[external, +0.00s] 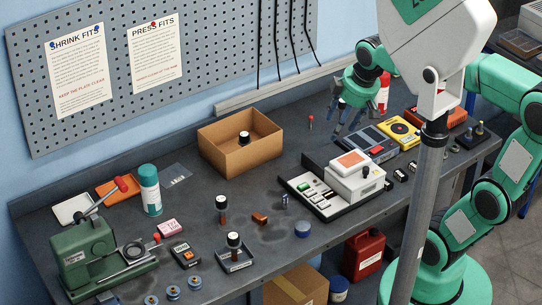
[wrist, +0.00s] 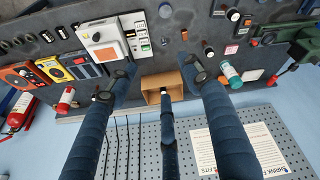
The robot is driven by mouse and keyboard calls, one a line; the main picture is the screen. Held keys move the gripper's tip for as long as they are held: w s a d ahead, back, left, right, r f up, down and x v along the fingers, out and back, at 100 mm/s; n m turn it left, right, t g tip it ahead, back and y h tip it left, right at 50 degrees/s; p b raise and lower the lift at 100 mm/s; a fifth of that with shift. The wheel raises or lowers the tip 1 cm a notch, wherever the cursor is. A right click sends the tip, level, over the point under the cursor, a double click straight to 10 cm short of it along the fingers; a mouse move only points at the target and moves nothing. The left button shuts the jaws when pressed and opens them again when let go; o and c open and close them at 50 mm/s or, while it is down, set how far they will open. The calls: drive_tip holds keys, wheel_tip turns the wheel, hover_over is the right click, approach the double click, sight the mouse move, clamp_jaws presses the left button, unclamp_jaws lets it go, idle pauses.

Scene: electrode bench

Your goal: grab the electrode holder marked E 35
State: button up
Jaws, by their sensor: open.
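Several black-capped holders show, but I cannot read E 35 on any. In the external view one holder (external: 222,210) stands upright on the bench. Another holder (external: 234,242) stands in a small dark tray (external: 239,264). A third black cap (external: 244,138) shows inside the open cardboard box (external: 260,159), its lower part hidden. In the wrist view the first two holders appear upper right (wrist: 208,51) (wrist: 233,15), and the box (wrist: 149,81) lies between the fingers. My gripper (external: 350,119) is open and empty above the back of the bench, right of the box (wrist: 163,78).
A white instrument (external: 356,183) and a yellow meter (external: 398,132) stand at the right. A teal-capped bottle (external: 150,192) and green press (external: 88,258) stand at the left. The pegboard (external: 200,55) rises behind. Some bench right of the box is bare.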

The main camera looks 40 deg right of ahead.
drive_tip(key=w+a+f+n+g, duration=0.2)
drive_tip(key=w+a+n, duration=0.35)
drive_tip(key=w, duration=0.45)
drive_tip(key=n+g+p, duration=0.3)
drive_tip(key=n, duration=1.4)
hover_over(220, 198)
drive_tip(key=d, duration=0.1)
wheel_tip(220, 198, down, 22)
drive_tip(key=r, duration=0.1)
drive_tip(key=shift+w+a+f, duration=0.25)
drive_tip(key=shift+w+f, duration=0.25)
drive_tip(key=shift+f, duration=0.25)
drive_tip(key=shift+f, duration=0.1)
drive_tip(key=shift+s+a+f+b, duration=0.1)
drive_tip(key=shift+s+f+b, duration=0.1)
drive_tip(key=shift+f, duration=1.2)
drive_tip(key=shift+s+a+f+b, duration=0.1)
drive_tip(key=shift+f+b, duration=0.05)
drive_tip(key=shift+f, duration=1.2)
drive_tip(key=shift+s+a+f+b, duration=0.1)
drive_tip(key=shift+s+f+b, duration=0.1)
drive_tip(key=shift+f, duration=1.2)
